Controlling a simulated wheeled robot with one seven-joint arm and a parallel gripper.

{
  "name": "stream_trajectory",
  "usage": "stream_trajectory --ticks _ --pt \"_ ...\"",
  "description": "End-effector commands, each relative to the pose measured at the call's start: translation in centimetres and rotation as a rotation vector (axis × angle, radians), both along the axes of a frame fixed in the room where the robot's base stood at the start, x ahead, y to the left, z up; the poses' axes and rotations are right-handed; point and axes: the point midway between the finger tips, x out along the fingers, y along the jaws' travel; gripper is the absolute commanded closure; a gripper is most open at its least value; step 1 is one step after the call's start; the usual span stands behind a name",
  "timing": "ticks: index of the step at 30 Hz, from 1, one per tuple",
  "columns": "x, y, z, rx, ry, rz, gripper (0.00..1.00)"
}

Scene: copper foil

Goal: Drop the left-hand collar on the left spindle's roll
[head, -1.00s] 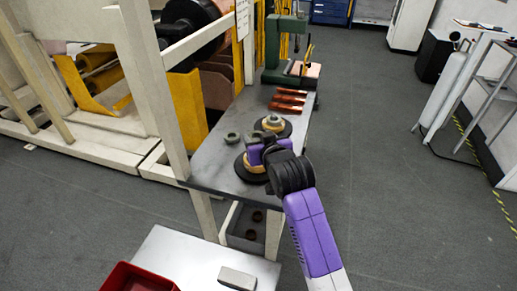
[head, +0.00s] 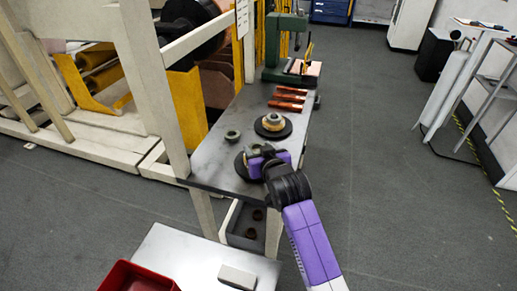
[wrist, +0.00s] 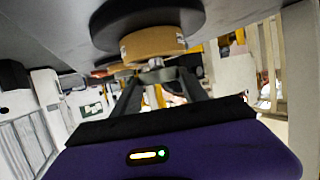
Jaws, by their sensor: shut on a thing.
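The left spindle's tan roll sits on a dark disc (head: 240,168) on the near part of the grey bench, mostly hidden by my gripper (head: 255,153). In the wrist view, which is upside down, the roll (wrist: 153,43) lies just beyond my fingertips (wrist: 155,72). My gripper is shut on a small grey collar (wrist: 152,64), at the roll's top side. I cannot tell whether the collar touches the roll. A second roll (head: 272,124) on a dark disc stands farther right, topped by a grey piece. A loose grey collar (head: 232,135) lies on the bench behind my gripper.
Several copper-coloured pieces (head: 288,98) and a green machine (head: 287,50) stand at the bench's far end. A pale frame post (head: 155,80) rises at the bench's left edge. A nearer table (head: 190,262) holds a red bin (head: 135,280) and a grey block (head: 237,277).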

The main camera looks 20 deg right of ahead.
Motion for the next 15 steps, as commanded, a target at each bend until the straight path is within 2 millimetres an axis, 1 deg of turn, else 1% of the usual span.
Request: stream_trajectory --ticks 4,5,6,8,15 --pt "0.03 0.00 -0.11 0.000 -0.002 0.000 1.00" --pt "0.00 0.00 -0.21 0.000 0.000 0.000 0.47" --pt "0.00 0.00 -0.20 0.000 0.000 0.000 0.39" --pt "0.00 0.00 -0.20 0.000 0.000 0.000 0.27" --pt "0.01 0.00 -0.18 0.000 0.000 0.000 0.27"
